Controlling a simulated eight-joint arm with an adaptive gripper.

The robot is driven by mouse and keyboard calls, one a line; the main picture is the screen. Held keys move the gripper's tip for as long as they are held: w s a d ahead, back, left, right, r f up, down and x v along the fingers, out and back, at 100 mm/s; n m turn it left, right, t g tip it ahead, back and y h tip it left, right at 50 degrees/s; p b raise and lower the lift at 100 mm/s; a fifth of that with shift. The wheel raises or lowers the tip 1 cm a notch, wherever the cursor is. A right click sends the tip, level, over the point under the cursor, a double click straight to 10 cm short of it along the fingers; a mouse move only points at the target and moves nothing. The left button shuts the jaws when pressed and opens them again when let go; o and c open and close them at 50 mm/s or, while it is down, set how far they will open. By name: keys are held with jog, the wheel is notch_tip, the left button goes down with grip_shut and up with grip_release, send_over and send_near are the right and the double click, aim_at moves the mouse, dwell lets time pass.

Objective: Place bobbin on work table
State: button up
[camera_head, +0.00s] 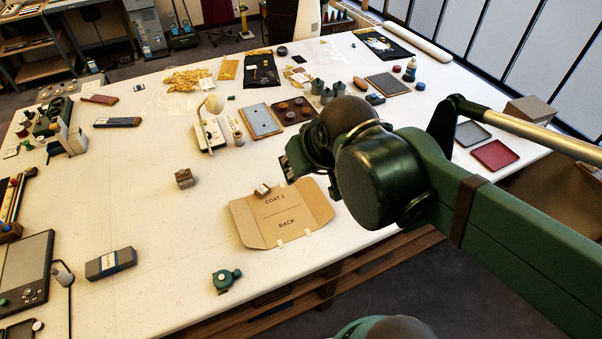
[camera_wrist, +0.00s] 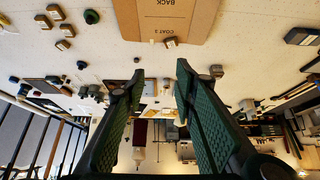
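The work table (camera_head: 150,215) is a large pale surface that fills much of the head view. I cannot single out the bobbin with certainty; a small pale spool-like item (camera_head: 239,137) stands beside the white lamp-like device. The pattern (camera_wrist: 172,15) shows upside down beyond the fingertips.
A small brown block (camera_head: 262,190) lies at the pattern's edge, another (camera_head: 183,178) to its left. A dark box (camera_head: 110,263) and a green device (camera_head: 226,279) are near the front. Trays and tins crowd the back. The middle left of the table is mostly clear.

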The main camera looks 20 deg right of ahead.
jog(key=shift+s+a+f, duration=0.1)
jog(key=shift+s+f, duration=0.1)
jog(key=shift+s, duration=0.25)
jog(key=shift+s+a+f, duration=0.1)
jog(key=shift+s+f, duration=0.05)
jog(key=shift+s, duration=0.3)
jog(key=shift+f, duration=0.1)
notch_tip(320, 180, down, 11)
jog(key=b, duration=1.1)
jog(key=shift+r, duration=0.2)
